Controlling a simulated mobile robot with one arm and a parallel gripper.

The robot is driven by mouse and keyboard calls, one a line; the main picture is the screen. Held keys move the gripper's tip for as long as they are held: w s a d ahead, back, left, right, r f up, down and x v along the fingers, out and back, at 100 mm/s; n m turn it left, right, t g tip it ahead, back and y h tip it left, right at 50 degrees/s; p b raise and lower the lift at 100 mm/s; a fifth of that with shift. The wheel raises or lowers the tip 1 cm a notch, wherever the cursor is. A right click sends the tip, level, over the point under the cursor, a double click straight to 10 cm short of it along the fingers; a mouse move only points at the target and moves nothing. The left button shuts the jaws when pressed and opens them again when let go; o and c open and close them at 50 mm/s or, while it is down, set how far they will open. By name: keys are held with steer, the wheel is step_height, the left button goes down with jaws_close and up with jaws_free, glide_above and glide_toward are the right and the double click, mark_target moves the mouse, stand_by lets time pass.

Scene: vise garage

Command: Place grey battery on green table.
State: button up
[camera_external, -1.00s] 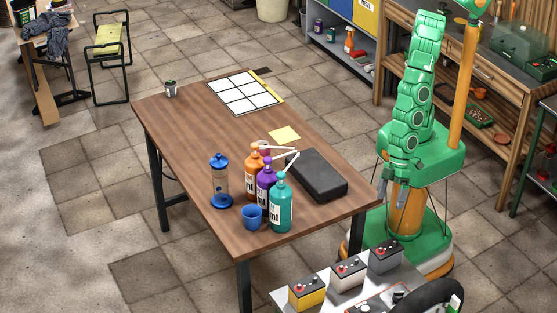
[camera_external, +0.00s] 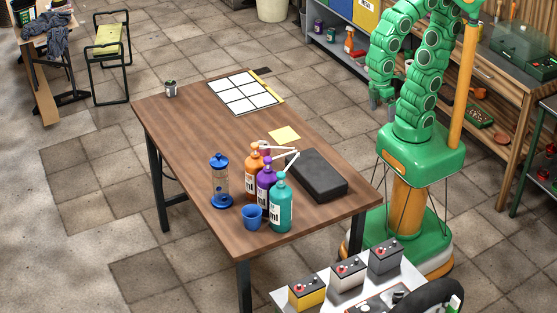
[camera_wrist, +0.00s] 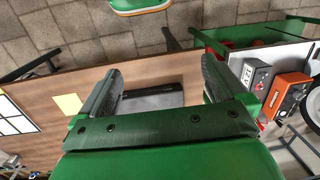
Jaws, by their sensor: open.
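The grey battery (camera_external: 384,256), a box with a dark top and a red terminal, stands on a white surface at the bottom of the external view. A white battery (camera_external: 347,273) and a yellow battery (camera_external: 307,290) stand beside it. My gripper (camera_external: 382,104) hangs high behind the wooden table, well away from the batteries. In the wrist view its two fingers (camera_wrist: 160,85) are spread with nothing held between them. A green-framed table (camera_external: 540,155) is partly in view at the right edge.
A wooden table (camera_external: 190,130) fills the middle, with several bottles, a blue cup (camera_external: 252,216) and a dark case (camera_external: 317,175) on it. A black wheel (camera_external: 437,296) stands near the batteries. A wooden workbench (camera_external: 500,85) stands behind my arm.

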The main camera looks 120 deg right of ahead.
steer(key=s+d+r+h, duration=0.1)
steer(key=s+d, duration=0.4)
steer(key=shift+r+g, duration=0.4)
